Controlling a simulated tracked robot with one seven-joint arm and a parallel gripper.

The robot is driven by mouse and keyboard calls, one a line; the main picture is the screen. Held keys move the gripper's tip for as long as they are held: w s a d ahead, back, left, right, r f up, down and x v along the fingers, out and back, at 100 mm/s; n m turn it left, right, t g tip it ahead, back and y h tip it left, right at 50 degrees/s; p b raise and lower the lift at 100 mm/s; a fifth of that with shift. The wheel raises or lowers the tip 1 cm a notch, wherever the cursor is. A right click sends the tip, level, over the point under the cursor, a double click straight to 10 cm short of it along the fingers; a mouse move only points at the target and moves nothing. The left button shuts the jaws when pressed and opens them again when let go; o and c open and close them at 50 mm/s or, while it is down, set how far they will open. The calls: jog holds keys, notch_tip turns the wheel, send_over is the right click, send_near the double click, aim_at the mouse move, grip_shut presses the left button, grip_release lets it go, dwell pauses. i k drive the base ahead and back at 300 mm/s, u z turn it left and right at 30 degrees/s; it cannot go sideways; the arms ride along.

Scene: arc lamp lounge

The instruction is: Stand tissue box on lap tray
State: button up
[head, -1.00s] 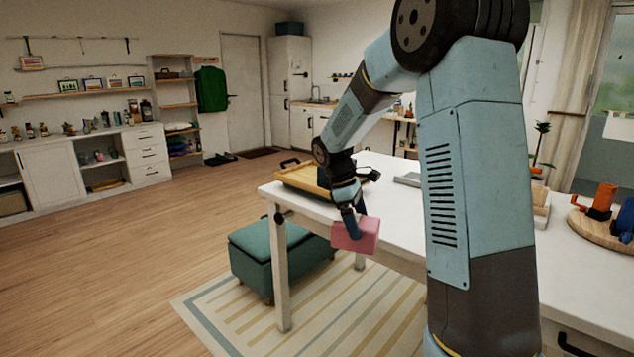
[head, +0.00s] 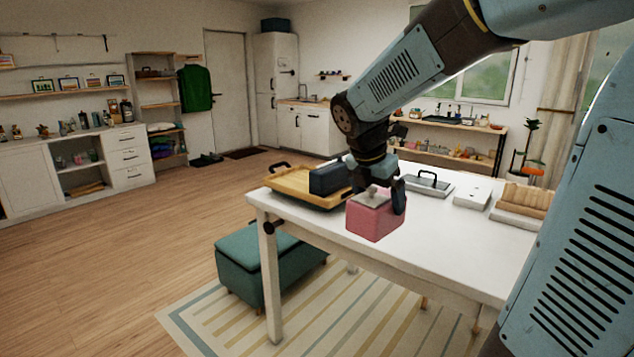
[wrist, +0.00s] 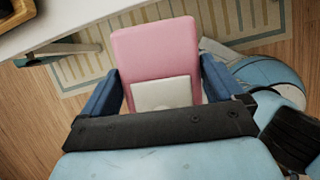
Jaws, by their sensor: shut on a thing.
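The pink tissue box (head: 374,219) has a pale tissue patch on its top face. My gripper (head: 381,192) is shut on it and holds it upright in front of the white table's near edge. In the wrist view the box (wrist: 155,52) sits between my two blue fingers (wrist: 161,85), with the pale patch toward the palm. The wooden lap tray (head: 290,180) with dark handles lies on the far left part of the table, behind the box.
The white table (head: 440,245) also holds a grey tray with a handle (head: 428,186), a white flat box (head: 472,194) and a slatted wooden thing (head: 522,201) at right. A green ottoman (head: 262,266) stands on the striped rug (head: 215,320) at the left.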

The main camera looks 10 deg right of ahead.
aim_at(301, 180)
jog(key=i, duration=1.75)
jog(key=u, duration=0.05)
